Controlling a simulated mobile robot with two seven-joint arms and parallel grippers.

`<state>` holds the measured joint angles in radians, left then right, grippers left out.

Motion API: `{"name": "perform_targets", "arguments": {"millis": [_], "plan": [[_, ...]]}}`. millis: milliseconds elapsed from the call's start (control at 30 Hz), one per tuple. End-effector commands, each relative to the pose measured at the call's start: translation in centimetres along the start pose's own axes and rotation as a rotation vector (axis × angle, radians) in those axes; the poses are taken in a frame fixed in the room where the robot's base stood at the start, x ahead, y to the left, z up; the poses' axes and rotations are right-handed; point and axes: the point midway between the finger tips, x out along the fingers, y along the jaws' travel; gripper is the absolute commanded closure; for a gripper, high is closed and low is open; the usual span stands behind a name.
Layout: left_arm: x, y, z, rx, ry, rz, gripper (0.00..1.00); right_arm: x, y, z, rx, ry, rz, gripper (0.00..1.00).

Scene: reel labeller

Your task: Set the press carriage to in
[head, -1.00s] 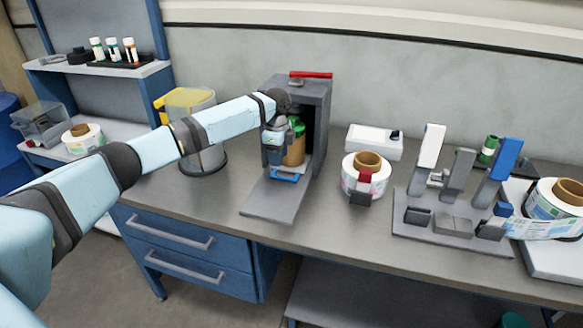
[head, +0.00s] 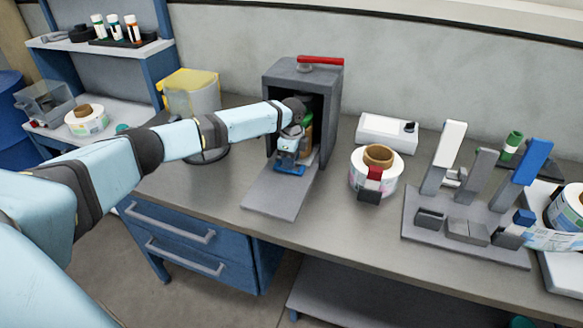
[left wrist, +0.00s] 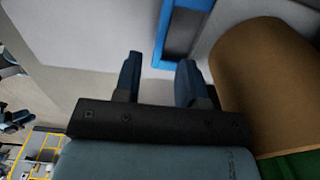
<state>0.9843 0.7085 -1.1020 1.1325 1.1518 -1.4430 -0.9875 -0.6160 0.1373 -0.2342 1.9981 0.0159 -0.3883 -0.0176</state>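The press is a grey open-fronted box (head: 283,75) on the bench, with a ramp-like grey plate (head: 275,195) at its front. Its carriage shows a blue handle (head: 290,169) at the mouth of the box. A brown bottle with a green cap (head: 308,132) stands behind it, inside the box and partly hidden by my arm. My left gripper (head: 288,154) is at the box mouth, just above the blue handle. In the left wrist view its fingers (left wrist: 158,75) are apart and empty, with the blue handle (left wrist: 164,30) beyond them and the brown bottle (left wrist: 265,85) beside. My right gripper is not in view.
A red lever (head: 320,60) lies on top of the box. A label roll (head: 372,180) and a white device (head: 386,132) stand to its right, then a grey fixture with levers (head: 460,235). A yellow-topped clear bin (head: 190,95) stands left behind my arm.

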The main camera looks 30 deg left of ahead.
Motion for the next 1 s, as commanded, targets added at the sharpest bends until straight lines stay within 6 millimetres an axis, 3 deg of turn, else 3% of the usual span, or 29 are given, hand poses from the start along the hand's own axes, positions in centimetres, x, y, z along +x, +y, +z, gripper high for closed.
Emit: {"name": "perform_targets", "arguments": {"millis": [233,600,633,800,1000], "plan": [[3.2,0.0,0.0,-0.001,-0.001,0.001,0.63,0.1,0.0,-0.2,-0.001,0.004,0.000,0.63],[3.9,0.0,0.0,0.000,0.000,-0.001,0.63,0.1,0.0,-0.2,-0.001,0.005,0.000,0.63],[3.9,0.0,0.0,0.000,0.000,-0.001,0.65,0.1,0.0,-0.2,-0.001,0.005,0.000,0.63],[3.9,0.0,0.0,0.000,0.000,-0.001,1.00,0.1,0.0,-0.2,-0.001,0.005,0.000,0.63],[3.9,-0.1,0.0,0.000,0.000,-0.001,1.00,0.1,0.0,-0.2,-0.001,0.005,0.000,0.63]]}}
